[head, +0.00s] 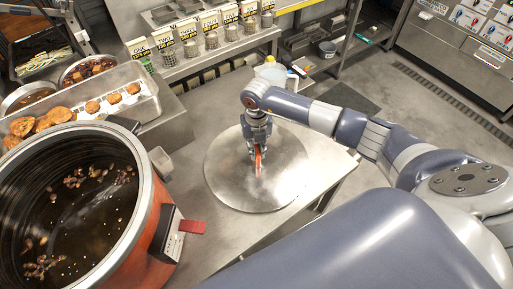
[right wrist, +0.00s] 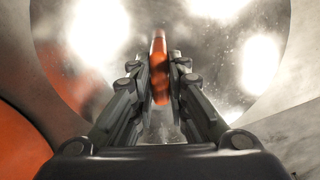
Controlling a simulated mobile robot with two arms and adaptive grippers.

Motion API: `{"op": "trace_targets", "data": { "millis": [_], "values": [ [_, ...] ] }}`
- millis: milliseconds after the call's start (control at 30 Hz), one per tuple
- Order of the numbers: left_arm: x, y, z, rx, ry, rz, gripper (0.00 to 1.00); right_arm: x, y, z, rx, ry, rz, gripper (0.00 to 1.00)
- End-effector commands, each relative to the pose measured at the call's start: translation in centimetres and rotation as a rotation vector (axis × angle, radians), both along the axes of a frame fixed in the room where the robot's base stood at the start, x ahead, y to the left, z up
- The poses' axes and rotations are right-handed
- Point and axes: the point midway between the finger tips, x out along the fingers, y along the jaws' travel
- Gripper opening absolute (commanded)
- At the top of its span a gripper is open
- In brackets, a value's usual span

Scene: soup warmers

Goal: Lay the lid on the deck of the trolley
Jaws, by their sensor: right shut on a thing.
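The lid (head: 232,184) is a large round metal disc with an orange-red handle (head: 258,160) at its middle. In the head view it shows over the steel deck (head: 322,160), and I cannot tell whether it touches the deck or is a little above it. My right gripper (head: 257,150) points down and is shut on the handle. The right wrist view shows the handle (right wrist: 159,70) between the two fingers, with the shiny lid (right wrist: 215,75) behind it. My left gripper is not in view.
An open orange soup warmer (head: 165,225) with dark soup stands at the left, close to the lid. Trays of food (head: 115,100) lie behind it. A pale jug (head: 271,70) stands beyond the deck. Labelled cups (head: 212,40) line a back shelf. Floor is free at the right.

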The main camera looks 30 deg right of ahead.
Motion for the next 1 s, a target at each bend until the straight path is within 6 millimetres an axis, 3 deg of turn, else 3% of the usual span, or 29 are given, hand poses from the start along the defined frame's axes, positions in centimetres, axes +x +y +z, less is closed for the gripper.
{"op": "trace_targets", "data": {
  "millis": [467, 500, 567, 1000],
  "values": [
    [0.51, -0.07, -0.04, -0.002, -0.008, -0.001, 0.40, 0.23, -0.02, -1.16, 0.000, -0.007, 0.000, 0.00],
    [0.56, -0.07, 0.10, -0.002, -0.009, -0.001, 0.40, 0.15, -0.03, -1.10, 0.000, -0.005, 0.000, 0.24],
    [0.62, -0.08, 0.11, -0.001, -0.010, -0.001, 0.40, 0.14, -0.03, -1.09, 0.000, -0.005, 0.000, 0.35],
    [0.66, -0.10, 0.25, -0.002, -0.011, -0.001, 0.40, 0.25, -0.04, -0.25, 0.000, -0.008, 0.000, 0.35]
  ]
}}
